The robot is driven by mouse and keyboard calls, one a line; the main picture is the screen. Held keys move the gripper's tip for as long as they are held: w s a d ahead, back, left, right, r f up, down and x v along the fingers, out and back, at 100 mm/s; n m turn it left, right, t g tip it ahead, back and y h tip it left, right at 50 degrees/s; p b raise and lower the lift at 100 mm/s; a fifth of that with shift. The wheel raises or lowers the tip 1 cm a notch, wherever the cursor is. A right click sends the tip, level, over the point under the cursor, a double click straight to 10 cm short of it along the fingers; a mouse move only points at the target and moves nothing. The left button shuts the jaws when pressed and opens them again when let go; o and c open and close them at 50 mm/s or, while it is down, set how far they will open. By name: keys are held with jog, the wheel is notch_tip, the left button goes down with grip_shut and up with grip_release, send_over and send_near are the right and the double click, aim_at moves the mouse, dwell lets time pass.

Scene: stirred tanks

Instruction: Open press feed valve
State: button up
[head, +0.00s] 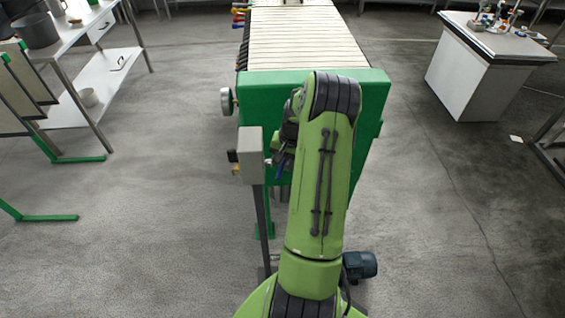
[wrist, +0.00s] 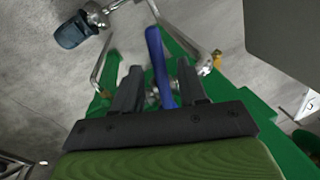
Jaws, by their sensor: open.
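A blue valve lever (wrist: 157,60) shows in the wrist view, with metal fittings around its lower end. It is long and lies between the two black fingers of my open gripper (wrist: 160,80); I cannot tell whether either finger touches it. My arm hides most of the gripper and valve there. The valve body is mostly hidden.
A grey box on a post (head: 250,155) stands close left of my arm; it fills the wrist view's upper right (wrist: 290,35). A dark motor (head: 360,265) sits low at right. Open floor lies on both sides.

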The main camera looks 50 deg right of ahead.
notch_tip(320, 180, up, 15)
jog(key=s+d+p, duration=0.1)
jog(key=s+p, duration=0.1)
jog(key=shift+s+d+r, duration=0.15)
jog(key=shift+s, duration=0.25)
jog(key=shift+c, duration=0.7)
jog(key=s+d+f+t, duration=0.1)
jog(key=s+f, duration=0.1)
jog(key=s+d+f+t+y+b, duration=0.1)
jog(key=s+f, duration=0.1)
jog(key=s+d+f+t+b, duration=0.1)
jog(key=s+f, duration=0.1)
jog(key=shift+d+f+y, duration=0.35)
jog(key=shift+f+y, duration=0.05)
grip_shut()
jog(key=s+d+f+t, duration=0.1)
jog(key=s+t, duration=0.1)
jog(key=s, duration=0.2)
jog(key=w+a+f+b, duration=0.3)
jog(key=w+a+f, duration=0.2)
jog(key=w+f, duration=0.3)
jog(key=shift+w+y+b, duration=0.35)
jog(key=shift+w+y, duration=0.05)
jog(key=shift+w, duration=0.6)
